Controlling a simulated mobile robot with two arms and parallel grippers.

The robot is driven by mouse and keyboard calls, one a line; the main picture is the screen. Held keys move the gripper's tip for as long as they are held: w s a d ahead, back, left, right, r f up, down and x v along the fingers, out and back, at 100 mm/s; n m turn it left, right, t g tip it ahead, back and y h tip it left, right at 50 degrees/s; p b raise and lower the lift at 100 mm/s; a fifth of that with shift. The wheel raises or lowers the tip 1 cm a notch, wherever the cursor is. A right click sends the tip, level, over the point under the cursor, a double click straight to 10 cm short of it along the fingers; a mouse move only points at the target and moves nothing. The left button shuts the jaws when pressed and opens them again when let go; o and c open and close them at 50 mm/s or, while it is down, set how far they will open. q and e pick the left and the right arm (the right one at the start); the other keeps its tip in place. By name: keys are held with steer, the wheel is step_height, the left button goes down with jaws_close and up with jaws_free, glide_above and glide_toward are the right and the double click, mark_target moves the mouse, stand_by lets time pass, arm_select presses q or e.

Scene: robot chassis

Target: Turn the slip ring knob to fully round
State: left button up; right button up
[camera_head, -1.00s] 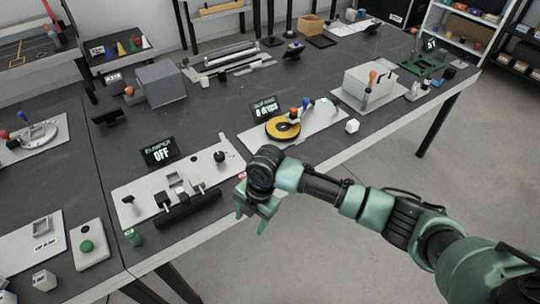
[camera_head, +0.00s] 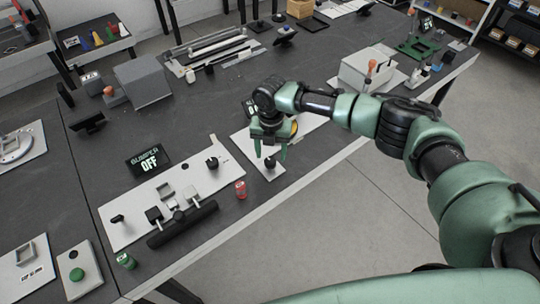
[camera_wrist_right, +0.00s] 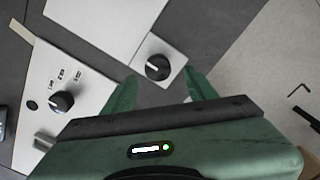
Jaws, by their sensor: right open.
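The slip ring knob (camera_head: 270,162) is a small black round knob at the near left end of a white plate (camera_head: 247,148). In the right wrist view the knob (camera_wrist_right: 158,67) shows a pale pointer line and lies between and just beyond the fingertips. My right gripper (camera_head: 270,151) is open and empty above the plate, with its fingers spread on either side of the knob; contact cannot be told. The yellow slip ring disc (camera_head: 294,127) is mostly hidden behind my right gripper. The slip ring display (camera_head: 248,108) is partly covered too. My left gripper is not in view.
A bumper board (camera_head: 130,222) with another black knob (camera_head: 212,163) lies to the left. A red can (camera_head: 240,190) stands between the boards near the table's front edge. A white box (camera_head: 366,68) sits beyond my right arm.

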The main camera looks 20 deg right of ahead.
mark_target(271, 160)
step_height(271, 160, down, 3)
steer(key=shift+w+r, duration=0.1)
steer(key=shift+w, duration=0.05)
steer(key=shift+w+f, duration=0.1)
steer(key=shift+f, duration=0.5)
jaws_close()
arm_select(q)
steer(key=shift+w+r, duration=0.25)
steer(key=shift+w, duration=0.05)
arm_select(e)
steer(key=shift+m, duration=0.4)
